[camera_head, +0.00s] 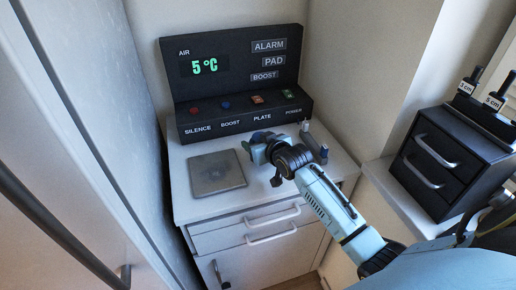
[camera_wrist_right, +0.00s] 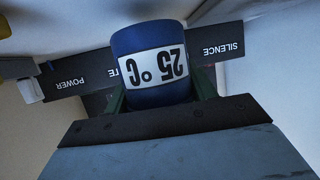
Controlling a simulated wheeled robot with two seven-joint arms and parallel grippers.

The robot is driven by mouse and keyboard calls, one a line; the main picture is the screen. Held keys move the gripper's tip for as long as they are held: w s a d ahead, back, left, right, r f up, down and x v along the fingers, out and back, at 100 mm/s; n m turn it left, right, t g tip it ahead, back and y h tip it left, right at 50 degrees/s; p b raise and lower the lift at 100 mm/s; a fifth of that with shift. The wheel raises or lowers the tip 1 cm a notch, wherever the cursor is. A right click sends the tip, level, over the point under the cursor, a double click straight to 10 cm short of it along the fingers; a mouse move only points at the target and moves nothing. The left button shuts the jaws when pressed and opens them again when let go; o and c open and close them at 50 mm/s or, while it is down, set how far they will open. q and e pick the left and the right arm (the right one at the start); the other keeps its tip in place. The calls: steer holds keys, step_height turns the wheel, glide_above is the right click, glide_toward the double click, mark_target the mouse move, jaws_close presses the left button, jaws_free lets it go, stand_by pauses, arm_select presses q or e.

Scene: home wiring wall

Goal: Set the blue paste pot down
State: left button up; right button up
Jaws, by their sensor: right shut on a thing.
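The blue paste pot (camera_wrist_right: 155,92) fills the middle of the right wrist view. It has a white label reading "25 °C". The label and the panel words are both upside down in that view, so the pot looks about upright. My right gripper (camera_head: 254,148) is shut on it, with a green finger on each side of the pot. In the head view the gripper is over the white counter (camera_head: 207,212), just right of a grey square plate (camera_head: 217,173). The pot is mostly hidden there by the gripper, and its gap to the counter cannot be told. My left gripper is not in view.
A black panel (camera_head: 236,75) showing "5 °C" stands behind, with buttons along its lower ledge. A small grey-blue upright item (camera_head: 314,146) stands right of the gripper. A black drawer box (camera_head: 445,165) is at the right. The grey plate is bare.

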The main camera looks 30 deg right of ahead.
steer(key=shift+f, duration=0.9)
steer(key=shift+f, duration=0.2)
steer(key=o, duration=1.7)
steer(key=shift+r, duration=0.1)
steer(key=p+v, duration=0.1)
steer(key=v, duration=1.1)
steer(key=shift+p, duration=0.3)
